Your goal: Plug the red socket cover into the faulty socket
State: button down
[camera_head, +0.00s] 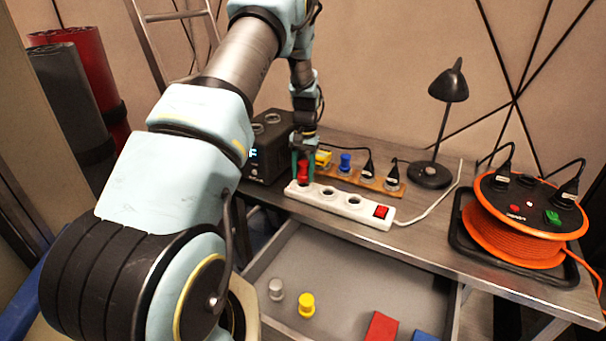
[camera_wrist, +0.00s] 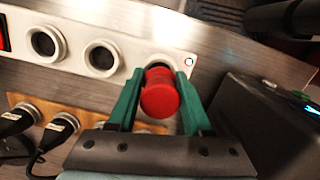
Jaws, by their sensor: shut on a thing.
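The red socket cover (camera_head: 303,171) is between the green fingers of my gripper (camera_head: 302,167), which is shut on it. In the wrist view the cover (camera_wrist: 160,93) is a round red knob between the fingertips (camera_wrist: 160,80). It is right at the end socket of the white power strip (camera_head: 336,203), the leftmost one in the head view. That socket's rim (camera_wrist: 157,61) shows partly behind the cover. Whether the cover is seated in it or just above it, I cannot tell. A small round mark (camera_wrist: 189,61) is beside this socket. Nothing shown names the faulty socket.
Behind the strip is a wooden strip (camera_head: 366,181) with yellow and blue covers and black plugs. A black box (camera_head: 268,150) stands close left of my gripper. An orange cable reel (camera_head: 515,225) and a lamp (camera_head: 430,172) are right. The open drawer (camera_head: 340,275) holds loose pieces.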

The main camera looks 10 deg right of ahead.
aim_at(303, 163)
jog(key=shift+r+p, duration=1)
jog(key=shift+r, duration=0.85)
jog(key=s+a+f+n, duration=0.3)
jog(key=s+a, duration=0.4)
jog(key=a, duration=0.4)
jog(key=s+a+f+n, duration=0.2)
jog(key=s+a+f, duration=0.1)
jog(key=s+a, duration=0.55)
jog(key=w+d+r+m+b, duration=0.1)
jog(key=w+d+r, duration=0.1)
jog(key=w+d, duration=0.3)
jog(key=w+d+r+m+b, duration=0.1)
jog(key=w+d+r, duration=0.2)
jog(key=w+d, duration=0.2)
jog(key=w+d+r+m+b, duration=0.2)
jog(key=w+d, duration=0.3)
jog(key=d, duration=0.4)
jog(key=shift+w+d+r, duration=0.15)
jog(key=shift+r, duration=0.2)
jog(key=shift+w+d+r, duration=0.1)
jog(key=shift+r, duration=0.25)
jog(key=shift+f+b, duration=1.45)
jog(key=shift+f, duration=0.6)
jog(key=shift+f+b, duration=0.35)
jog(key=shift+f, duration=0.65)
